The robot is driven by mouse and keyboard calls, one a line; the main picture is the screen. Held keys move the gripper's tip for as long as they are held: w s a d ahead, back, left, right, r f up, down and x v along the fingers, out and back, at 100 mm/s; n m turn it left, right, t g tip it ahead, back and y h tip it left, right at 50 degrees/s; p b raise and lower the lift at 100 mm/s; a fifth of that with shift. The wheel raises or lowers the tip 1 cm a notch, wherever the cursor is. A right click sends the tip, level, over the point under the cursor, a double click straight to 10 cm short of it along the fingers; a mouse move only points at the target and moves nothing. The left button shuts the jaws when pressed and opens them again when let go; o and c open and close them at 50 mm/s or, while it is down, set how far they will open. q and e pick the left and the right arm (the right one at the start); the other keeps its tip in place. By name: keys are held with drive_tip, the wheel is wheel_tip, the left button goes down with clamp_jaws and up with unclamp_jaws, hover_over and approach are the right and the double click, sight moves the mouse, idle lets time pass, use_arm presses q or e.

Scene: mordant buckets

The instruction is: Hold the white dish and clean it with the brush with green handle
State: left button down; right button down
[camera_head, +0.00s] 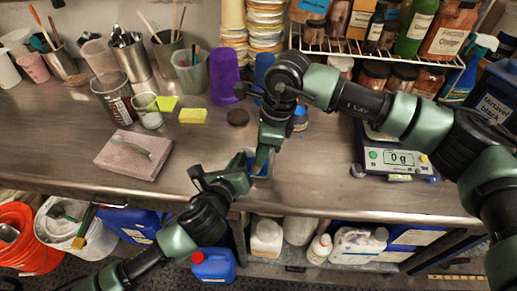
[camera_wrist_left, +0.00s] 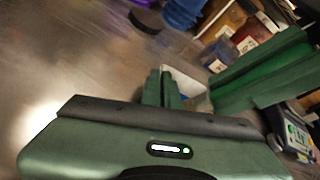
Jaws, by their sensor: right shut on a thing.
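A small dish with white walls and some blue inside (camera_head: 260,168) is at the table's front edge, between my grippers. It shows as a pale box in the left wrist view (camera_wrist_left: 190,78). My right gripper (camera_head: 262,158) points down from above and is shut on it. My left gripper (camera_head: 246,176) comes from the lower left, its tips close beside the dish. In the left wrist view its fingers (camera_wrist_left: 160,88) stand close together; I cannot tell whether they touch the dish. A brush with a dark, possibly green handle (camera_head: 86,224) leans over the white bucket's rim.
A pink cloth stack (camera_head: 120,160) with a pale spoon (camera_head: 132,147) lies at left. A scale (camera_head: 395,160) stands at right, reading 0 g. Cups, tools and bottles line the back. White (camera_head: 42,232) and orange (camera_head: 18,262) buckets stand on the floor at left.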

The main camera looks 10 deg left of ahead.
drive_tip(key=shift+w+d, duration=0.2)
drive_tip(key=shift+d, duration=0.4)
drive_tip(key=shift+w+d, duration=0.25)
drive_tip(key=shift+w, duration=0.3)
drive_tip(key=shift+w+a, duration=0.2)
drive_tip(key=shift+w, duration=0.35)
drive_tip(key=shift+w+a, duration=0.3)
drive_tip(key=shift+a, duration=0.3)
drive_tip(key=shift+s+a, duration=0.25)
drive_tip(key=shift+a, duration=0.35)
drive_tip(key=shift+s+a, duration=0.25)
drive_tip(key=shift+s, duration=0.3)
drive_tip(key=shift+s+d, duration=0.25)
drive_tip(key=shift+s, duration=0.3)
drive_tip(key=shift+s+d, duration=0.25)
drive_tip(key=shift+d, duration=0.3)
drive_tip(key=shift+w+d, duration=0.2)
drive_tip(key=shift+d, duration=0.35)
drive_tip(key=shift+w+d, duration=0.2)
drive_tip(key=shift+w, duration=0.15)
drive_tip(key=shift+w+d, duration=0.1)
drive_tip(key=shift+w, duration=0.1)
drive_tip(key=shift+w+a, duration=0.25)
drive_tip(key=shift+w, duration=0.35)
